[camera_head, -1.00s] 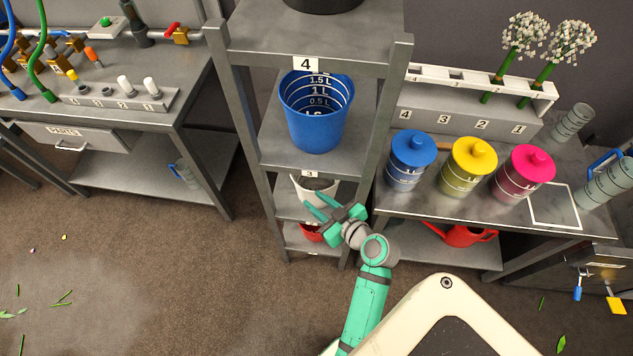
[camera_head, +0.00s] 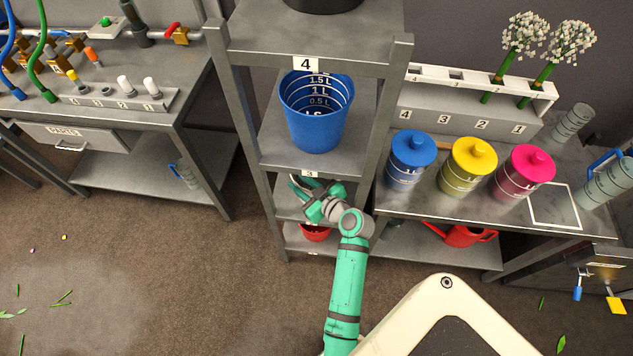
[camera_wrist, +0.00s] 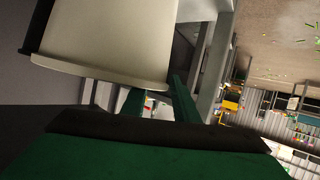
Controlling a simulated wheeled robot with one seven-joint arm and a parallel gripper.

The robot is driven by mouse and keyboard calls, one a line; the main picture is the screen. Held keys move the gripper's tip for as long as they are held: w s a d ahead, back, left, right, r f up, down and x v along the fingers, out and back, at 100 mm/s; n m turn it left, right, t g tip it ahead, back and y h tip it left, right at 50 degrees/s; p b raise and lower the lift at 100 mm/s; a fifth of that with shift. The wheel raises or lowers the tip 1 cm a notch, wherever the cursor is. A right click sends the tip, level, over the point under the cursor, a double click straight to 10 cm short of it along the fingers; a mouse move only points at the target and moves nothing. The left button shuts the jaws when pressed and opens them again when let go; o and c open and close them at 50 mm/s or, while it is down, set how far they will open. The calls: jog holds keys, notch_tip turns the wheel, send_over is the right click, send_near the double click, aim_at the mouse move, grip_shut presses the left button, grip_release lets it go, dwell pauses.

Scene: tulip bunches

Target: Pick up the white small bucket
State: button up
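The white small bucket (camera_wrist: 105,40) fills the upper left of the wrist view as a pale, smooth wall with a lip along its lower edge. My gripper reaches into that level from the front right. In the wrist view its two green fingers (camera_wrist: 158,98) stand apart with a gap between them. Their tips are close to the bucket's lip; I cannot tell whether they touch it.
A red bucket (camera_head: 315,233) sits on the level below. The shelf's grey posts (camera_head: 378,150) flank my gripper. Blue, yellow and pink lidded jars (camera_head: 468,168) stand on the table at right.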

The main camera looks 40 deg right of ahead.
jog(key=shift+w+f, duration=0.2)
jog(key=shift+w, duration=0.25)
grip_shut()
jog(key=shift+s+f, duration=0.1)
jog(key=shift+f, duration=0.05)
dwell(1.0)
